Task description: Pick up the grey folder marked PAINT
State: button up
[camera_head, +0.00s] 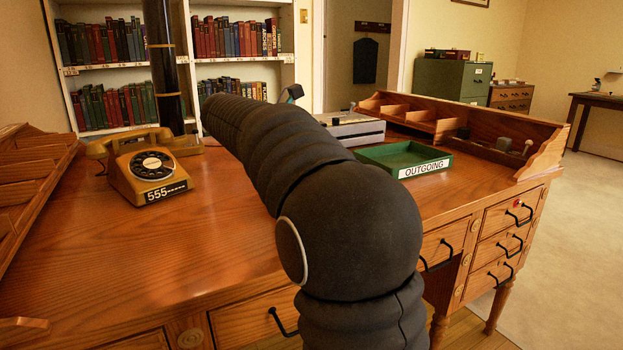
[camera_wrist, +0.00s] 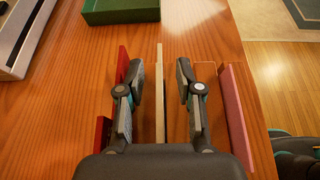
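In the wrist view my gripper (camera_wrist: 159,66) points down over the wooden desk with its two fingers spread. A thin upright pale grey-beige slab (camera_wrist: 160,115), seen edge-on, stands between the fingers with a gap on each side. It looks like a folder, but no PAINT marking can be read from this angle. A red upright slab (camera_wrist: 123,62) stands just left of the left finger. A pink one (camera_wrist: 236,120) stands right of the right finger. In the head view my dark arm hides the gripper's fingers and these slabs.
A green tray marked OUTGOING (camera_head: 422,170) sits on the desk; its edge shows in the wrist view (camera_wrist: 120,17). A pale grey box (camera_head: 358,134) is beside it. A yellow rotary telephone (camera_head: 150,183) stands at left. Wooden pigeonholes (camera_head: 420,115) line the desk's back right.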

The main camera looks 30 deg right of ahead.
grip_shut()
